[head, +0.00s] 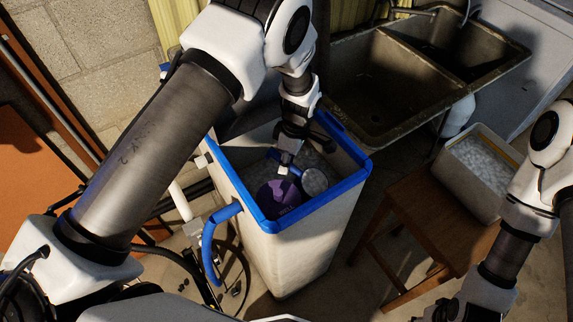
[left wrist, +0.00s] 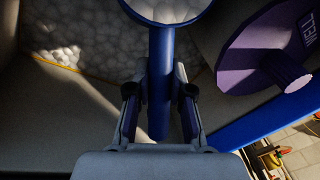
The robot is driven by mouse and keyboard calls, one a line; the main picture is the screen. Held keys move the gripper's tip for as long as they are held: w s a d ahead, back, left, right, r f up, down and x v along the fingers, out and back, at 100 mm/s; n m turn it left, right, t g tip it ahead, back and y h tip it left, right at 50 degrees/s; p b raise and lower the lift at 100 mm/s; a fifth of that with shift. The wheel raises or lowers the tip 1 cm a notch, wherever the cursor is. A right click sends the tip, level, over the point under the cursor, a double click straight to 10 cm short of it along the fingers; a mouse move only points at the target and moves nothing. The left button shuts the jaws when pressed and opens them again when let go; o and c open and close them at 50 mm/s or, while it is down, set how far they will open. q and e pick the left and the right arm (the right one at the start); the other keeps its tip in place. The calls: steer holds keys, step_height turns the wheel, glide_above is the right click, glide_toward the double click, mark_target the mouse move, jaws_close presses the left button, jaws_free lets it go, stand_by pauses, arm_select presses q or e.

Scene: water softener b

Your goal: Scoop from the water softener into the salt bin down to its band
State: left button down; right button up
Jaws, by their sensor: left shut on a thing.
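The water softener (head: 309,240) is a pale, open-topped tank with a blue rim. White salt pellets (left wrist: 100,28) lie inside, with a thin yellow band (left wrist: 55,65) along the inner wall in the left wrist view. My left gripper (head: 287,165) is inside the tank opening, shut on the blue handle of a scoop (left wrist: 161,75). The scoop's round bowl (head: 315,181) holds pale pellets. The salt bin (head: 466,185) is a pale box at the right with pellets in it and a yellow line near its top. My right gripper is mostly cut off at the bottom edge.
A purple round lid (head: 279,197) with lettering sits inside the tank beside the scoop. The salt bin stands on a wooden stool (head: 412,205). A double sink (head: 385,75) is behind. A blue bent pipe (head: 210,245) sticks out from the tank's left side.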

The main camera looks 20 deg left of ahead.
mark_target(297, 169)
arm_select(q)
steer(key=s+a+p+v, duration=0.1)
steer(key=p+v, duration=0.4)
steer(key=v, duration=0.2)
steer(key=s+a+p+v, duration=0.1)
steer(key=p+v, duration=0.4)
steer(key=v, duration=0.3)
steer(key=shift+s+r, duration=0.35)
steer(key=shift+r, duration=0.3)
steer(key=shift+d, duration=0.1)
steer(key=d+h, duration=0.1)
steer(key=h, duration=0.1)
steer(key=d+h+p, duration=0.1)
steer(key=d+h, duration=0.1)
steer(key=h, duration=0.1)
steer(key=shift+s+r+m+g+h, duration=0.2)
steer(key=shift+r+m+g+h, duration=0.1)
steer(key=shift+r+g, duration=0.1)
steer(key=shift+r+p, duration=0.1)
steer(key=shift+p, duration=0.25)
